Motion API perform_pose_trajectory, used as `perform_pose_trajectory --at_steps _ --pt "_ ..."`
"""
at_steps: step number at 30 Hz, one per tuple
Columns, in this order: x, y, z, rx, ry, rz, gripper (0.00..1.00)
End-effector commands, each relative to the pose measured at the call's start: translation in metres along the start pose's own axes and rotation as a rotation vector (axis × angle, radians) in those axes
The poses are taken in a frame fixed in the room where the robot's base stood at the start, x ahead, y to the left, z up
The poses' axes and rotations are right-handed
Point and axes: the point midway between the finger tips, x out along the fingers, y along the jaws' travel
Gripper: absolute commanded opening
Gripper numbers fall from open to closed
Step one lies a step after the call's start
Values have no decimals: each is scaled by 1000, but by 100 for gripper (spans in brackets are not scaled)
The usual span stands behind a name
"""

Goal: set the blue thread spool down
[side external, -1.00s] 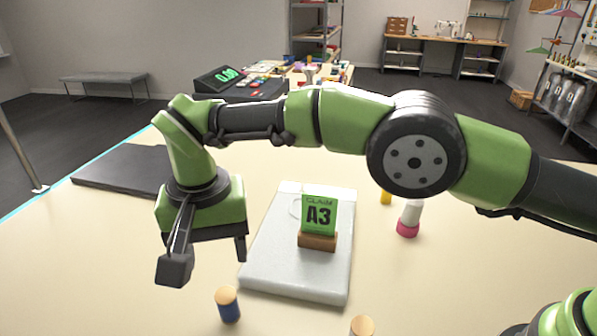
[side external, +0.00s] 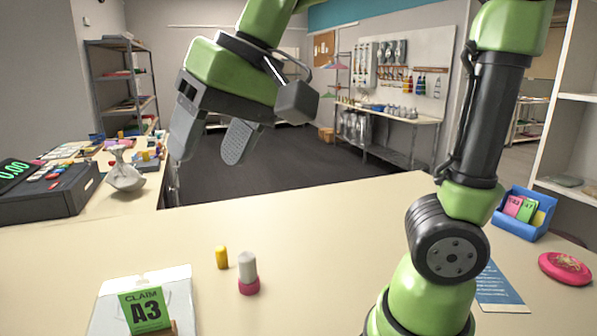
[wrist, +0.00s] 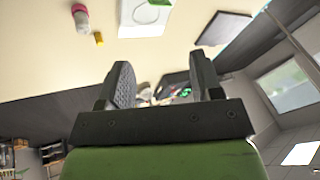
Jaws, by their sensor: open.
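My gripper (side external: 210,148) is raised high above the far side of the table in the side external view. Its two fingers are apart with nothing between them. In the wrist view, my gripper (wrist: 160,78) also shows open and empty. The blue thread spool is in neither current view. In the earlier side view, a blue spool with a wooden-coloured top stands upright on the table, in front of the white board.
A blue card box (side external: 523,213) and a pink disc (side external: 565,268) are at right. The middle of the table is clear.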

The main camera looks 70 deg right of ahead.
Motion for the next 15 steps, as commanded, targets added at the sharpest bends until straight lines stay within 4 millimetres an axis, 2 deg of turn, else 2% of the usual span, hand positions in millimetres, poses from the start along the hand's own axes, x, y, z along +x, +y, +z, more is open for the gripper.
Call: perform_pose_trajectory --at_steps 1,6,10,15 --pt "-11 16 14 7 42 -11 60" --pt "-20 53 55 7 147 -31 60" --pt "-18 68 74 8 196 -34 60" --pt "-16 74 83 6 215 -33 60"
